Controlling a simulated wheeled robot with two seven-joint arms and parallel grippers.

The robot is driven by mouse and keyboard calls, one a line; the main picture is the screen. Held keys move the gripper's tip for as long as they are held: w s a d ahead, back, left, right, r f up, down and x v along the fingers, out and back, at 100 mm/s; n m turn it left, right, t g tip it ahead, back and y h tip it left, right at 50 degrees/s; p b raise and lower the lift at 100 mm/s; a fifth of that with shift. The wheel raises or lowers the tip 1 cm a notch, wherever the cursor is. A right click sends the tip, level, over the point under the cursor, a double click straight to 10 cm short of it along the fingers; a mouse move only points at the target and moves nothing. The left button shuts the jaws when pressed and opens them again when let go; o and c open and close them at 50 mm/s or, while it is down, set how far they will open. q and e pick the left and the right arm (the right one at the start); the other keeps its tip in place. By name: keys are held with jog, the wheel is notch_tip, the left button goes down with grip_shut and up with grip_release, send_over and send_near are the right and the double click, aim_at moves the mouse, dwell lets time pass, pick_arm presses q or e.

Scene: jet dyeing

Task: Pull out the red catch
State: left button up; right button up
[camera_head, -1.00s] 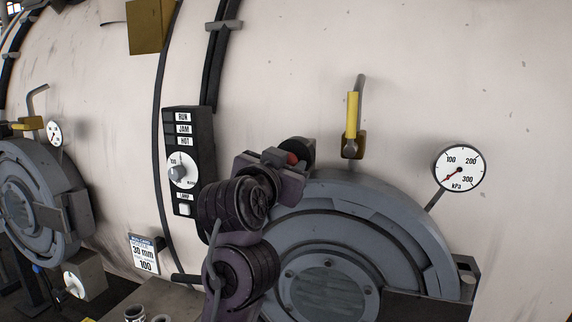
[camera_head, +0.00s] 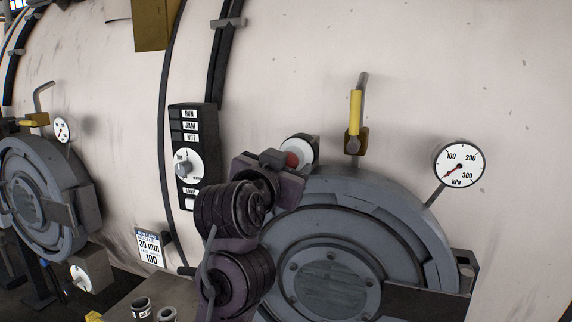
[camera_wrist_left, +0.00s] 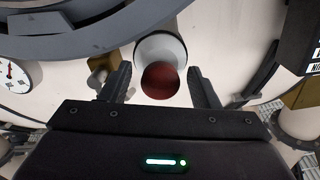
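The red catch (camera_head: 291,160) is a round red knob on a white cylindrical housing (camera_head: 301,147), at the upper left edge of the large grey round door (camera_head: 375,217). In the left wrist view the red catch (camera_wrist_left: 161,81) faces me below its white housing (camera_wrist_left: 160,48). My left gripper (camera_head: 279,161) is at the catch. Its two dark fingers stand apart on either side of the red knob, with visible gaps, so it is open. Part of the catch is hidden behind the gripper in the head view. My right gripper is out of view.
A black control panel (camera_head: 193,158) with a white dial is left of my arm. A yellow-handled lever (camera_head: 355,112) and a kPa gauge (camera_head: 459,165) are above and right of the door. A second round door (camera_head: 40,190) is far left. Cups (camera_head: 141,308) stand below.

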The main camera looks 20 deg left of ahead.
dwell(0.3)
pick_arm(q)
jog(key=s+b, duration=0.2)
jog(key=s, duration=0.5)
jog(key=shift+s+a, duration=0.15)
jog(key=shift+s, duration=0.25)
